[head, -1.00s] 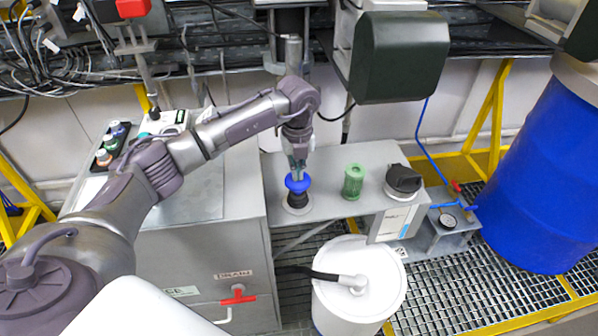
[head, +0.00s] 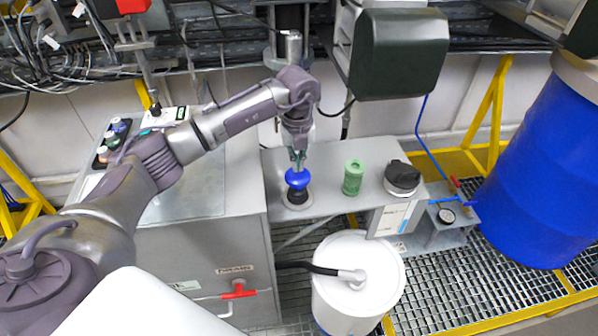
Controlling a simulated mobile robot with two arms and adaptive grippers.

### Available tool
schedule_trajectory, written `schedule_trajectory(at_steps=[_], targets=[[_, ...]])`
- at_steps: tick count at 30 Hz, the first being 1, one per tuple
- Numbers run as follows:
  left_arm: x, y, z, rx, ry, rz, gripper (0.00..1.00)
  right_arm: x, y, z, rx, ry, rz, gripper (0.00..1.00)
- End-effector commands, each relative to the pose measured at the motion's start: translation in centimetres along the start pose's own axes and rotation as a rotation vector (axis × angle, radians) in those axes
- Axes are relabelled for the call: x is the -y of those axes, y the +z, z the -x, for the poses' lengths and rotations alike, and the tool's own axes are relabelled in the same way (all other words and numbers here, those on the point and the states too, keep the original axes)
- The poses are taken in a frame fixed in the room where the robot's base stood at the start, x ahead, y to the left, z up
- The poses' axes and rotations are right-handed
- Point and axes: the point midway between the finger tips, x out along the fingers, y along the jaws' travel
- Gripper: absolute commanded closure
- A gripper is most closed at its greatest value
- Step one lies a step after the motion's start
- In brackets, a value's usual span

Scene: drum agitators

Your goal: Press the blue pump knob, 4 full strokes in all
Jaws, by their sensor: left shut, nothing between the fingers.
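The blue pump knob (head: 297,179) sits on a black bellows-like stem (head: 297,194) on the grey metal shelf (head: 331,203). My left gripper (head: 298,166) points down from above with its fingers shut and empty. Its fingertips are at the top of the knob and appear to touch it. A short length of black stem shows below the knob. My right gripper is out of view.
A green ribbed cylinder (head: 353,178) and a black-capped round unit (head: 401,178) stand right of the knob on the shelf. A white drum (head: 357,285) with a black hose stands below. A dark green box (head: 401,52) hangs above. A blue barrel (head: 540,170) stands at right.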

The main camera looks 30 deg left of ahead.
Motion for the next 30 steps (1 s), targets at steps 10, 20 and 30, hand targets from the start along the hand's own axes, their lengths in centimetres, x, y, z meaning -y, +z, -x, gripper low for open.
schedule_trajectory(at_steps=[10,20,30], targets=[[0.0,0.0,-1.8,-0.001,0.002,0.000,1.00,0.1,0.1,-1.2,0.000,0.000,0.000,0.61],[0.0,-0.1,-3.3,-0.001,0.001,-0.001,1.00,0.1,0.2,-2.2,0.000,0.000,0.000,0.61],[0.0,-0.1,-4.9,-0.003,0.003,-0.001,1.00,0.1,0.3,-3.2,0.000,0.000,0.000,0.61]])
